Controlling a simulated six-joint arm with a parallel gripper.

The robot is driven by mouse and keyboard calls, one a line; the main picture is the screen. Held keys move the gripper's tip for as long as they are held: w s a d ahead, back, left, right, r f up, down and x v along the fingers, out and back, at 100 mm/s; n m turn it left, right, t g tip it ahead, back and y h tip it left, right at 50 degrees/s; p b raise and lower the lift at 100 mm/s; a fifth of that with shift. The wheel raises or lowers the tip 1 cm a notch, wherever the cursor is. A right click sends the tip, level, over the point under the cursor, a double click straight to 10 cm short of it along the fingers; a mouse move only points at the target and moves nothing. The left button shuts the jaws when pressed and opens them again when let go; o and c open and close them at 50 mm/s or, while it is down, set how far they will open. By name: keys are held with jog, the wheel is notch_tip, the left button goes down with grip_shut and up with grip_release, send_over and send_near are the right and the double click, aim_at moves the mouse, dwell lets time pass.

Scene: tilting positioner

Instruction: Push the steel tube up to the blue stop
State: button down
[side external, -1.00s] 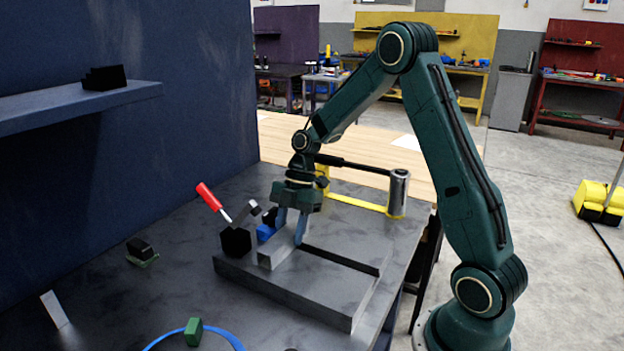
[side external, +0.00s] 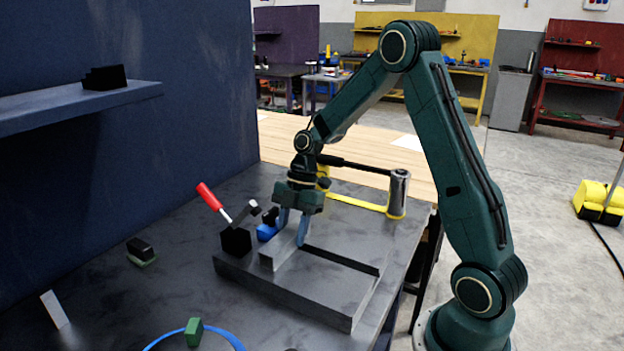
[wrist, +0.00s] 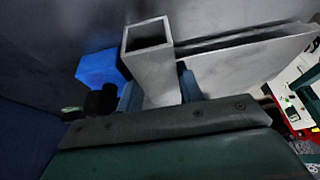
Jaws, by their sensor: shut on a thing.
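The steel tube (side external: 283,250) is a grey square-section tube lying on the dark fixture plate (side external: 325,310). The blue stop (side external: 265,232) is a small block at the tube's far left side. My gripper (side external: 294,235) points down, its two blue fingers shut on the tube. In the wrist view the tube (wrist: 152,60) shows its open square end, with a finger on each side. The blue stop (wrist: 100,67) is close to the tube's left there, near the left finger. I cannot tell whether tube and stop touch.
A toggle clamp with a red handle (side external: 209,196) and black body (side external: 236,240) stands left of the tube. A yellow bracket with a metal cylinder (side external: 398,193) is behind. A green block (side external: 194,331) lies in front. The plate's right part is clear.

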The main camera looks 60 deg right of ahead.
jog(key=shift+w, duration=0.35)
dwell(1.9)
jog(key=shift+s, duration=0.35)
dwell(0.5)
jog(key=shift+w, duration=0.35)
jog(key=shift+s, duration=0.35)
dwell(1.9)
jog(key=c, duration=0.8)
grip_release()
jog(key=shift+c, duration=0.2)
jog(key=shift+w, duration=0.1)
jog(key=shift+c, duration=0.6)
